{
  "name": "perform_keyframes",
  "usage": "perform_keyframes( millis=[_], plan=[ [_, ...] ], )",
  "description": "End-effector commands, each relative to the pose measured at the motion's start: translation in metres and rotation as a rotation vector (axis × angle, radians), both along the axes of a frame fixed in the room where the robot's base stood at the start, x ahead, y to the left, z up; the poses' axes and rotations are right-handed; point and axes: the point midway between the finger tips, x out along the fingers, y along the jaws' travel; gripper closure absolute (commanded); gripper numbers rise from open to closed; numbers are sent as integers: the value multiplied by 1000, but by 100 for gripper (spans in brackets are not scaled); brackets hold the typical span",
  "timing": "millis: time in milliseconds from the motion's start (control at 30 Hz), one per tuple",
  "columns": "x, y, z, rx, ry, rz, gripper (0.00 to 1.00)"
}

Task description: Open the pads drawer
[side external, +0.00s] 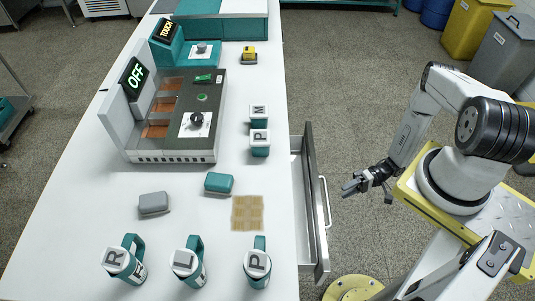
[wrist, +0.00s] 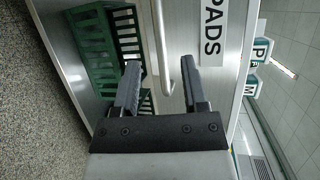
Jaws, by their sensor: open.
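The pads drawer (side external: 315,230) is in the right side of the white counter. It stands partly pulled out, and a strip of its pale inside shows behind the grey front. Its bar handle (side external: 326,202) is on the outer face. In the wrist view the metallic drawer front (wrist: 218,90) carries a PADS label (wrist: 211,32). My gripper (side external: 349,187) is open and empty, just right of the handle and apart from it in the side view. In the wrist view the handle bar (wrist: 160,40) lines up between the fingers of my gripper (wrist: 160,82).
On the counter (side external: 70,215) are the mill (side external: 175,115), a tan pad sheet (side external: 247,213), teal and grey blocks, and several lettered mugs and small containers. Open floor (side external: 350,90) lies right of the counter. A green slatted shape (wrist: 125,35) shows on the drawer front, perhaps a reflection.

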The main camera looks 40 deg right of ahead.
Motion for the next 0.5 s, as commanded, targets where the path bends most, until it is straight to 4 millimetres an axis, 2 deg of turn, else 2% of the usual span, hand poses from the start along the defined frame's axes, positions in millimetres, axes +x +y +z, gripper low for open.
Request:
perform_keyframes(
  millis=[267, 500],
  plan=[
    [1, 2, -1, 0, 0, 3, 44],
    [6, 16, -3, 1, -1, 4, 44]
  ],
)
